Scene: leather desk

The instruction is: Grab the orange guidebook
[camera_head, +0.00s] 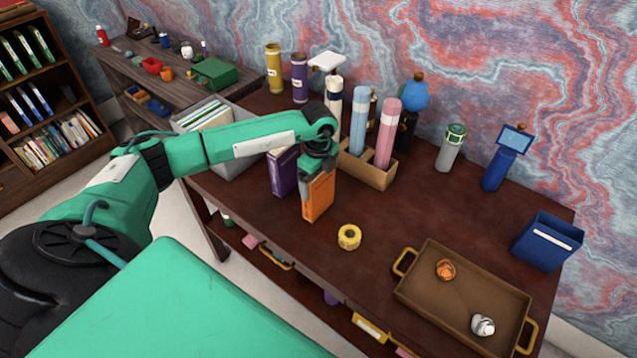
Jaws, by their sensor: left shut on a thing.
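The orange guidebook (319,199) stands upright on the brown desk, near its front edge left of centre. My left gripper (318,172) comes down from above and is shut on the top of the orange guidebook, hiding part of its upper edge. I cannot tell whether the book's bottom touches the desk. A purple book (284,172) stands just to the left of it, partly behind my left arm. My right gripper is not in view.
A yellow tape roll (349,237) lies right of the guidebook. A wooden holder (371,170) with blue and pink tubes stands behind it. A brown tray (430,290) with crumpled balls sits at front right, and a blue bin (546,242) at far right. The desk's middle is clear.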

